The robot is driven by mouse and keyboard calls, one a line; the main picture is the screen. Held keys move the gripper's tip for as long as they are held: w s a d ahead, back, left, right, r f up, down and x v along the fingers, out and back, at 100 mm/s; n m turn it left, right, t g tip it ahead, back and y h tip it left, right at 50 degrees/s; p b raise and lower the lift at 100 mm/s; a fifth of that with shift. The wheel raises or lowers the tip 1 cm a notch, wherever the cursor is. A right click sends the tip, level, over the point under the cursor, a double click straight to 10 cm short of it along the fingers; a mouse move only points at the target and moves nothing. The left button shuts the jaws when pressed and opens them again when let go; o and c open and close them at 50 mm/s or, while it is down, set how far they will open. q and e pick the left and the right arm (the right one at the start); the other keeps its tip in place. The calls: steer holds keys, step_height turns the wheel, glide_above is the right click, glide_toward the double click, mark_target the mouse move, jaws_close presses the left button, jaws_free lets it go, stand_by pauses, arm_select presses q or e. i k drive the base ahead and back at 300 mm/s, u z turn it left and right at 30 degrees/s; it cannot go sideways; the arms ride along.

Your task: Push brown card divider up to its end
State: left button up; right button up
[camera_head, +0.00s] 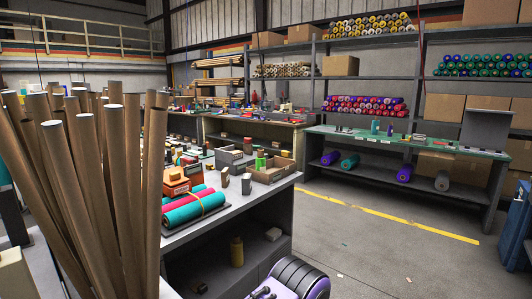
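I cannot clearly make out a brown card divider. An open brown tray (283,174) stands on the near workbench, and its inside is too small to read. A grey open box (229,158) stands to its left, with small green and red items between them. Teal and red felt rolls (195,208), held by a band, lie at the bench's near end. An orange-brown box (176,184) stands behind them. Neither of my grippers can be made out in this view.
Tall brown tubes (105,180) stand close on the left and hide part of the bench. A green-topped table (400,146) stands at the back right, before shelves of rolls. A purple and black ribbed object (292,280) shows at the bottom. Floor (400,255) on the right is mostly clear.

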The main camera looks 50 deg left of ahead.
mark_target(278, 162)
steer(key=u, duration=1)
steer(key=i, duration=0.25)
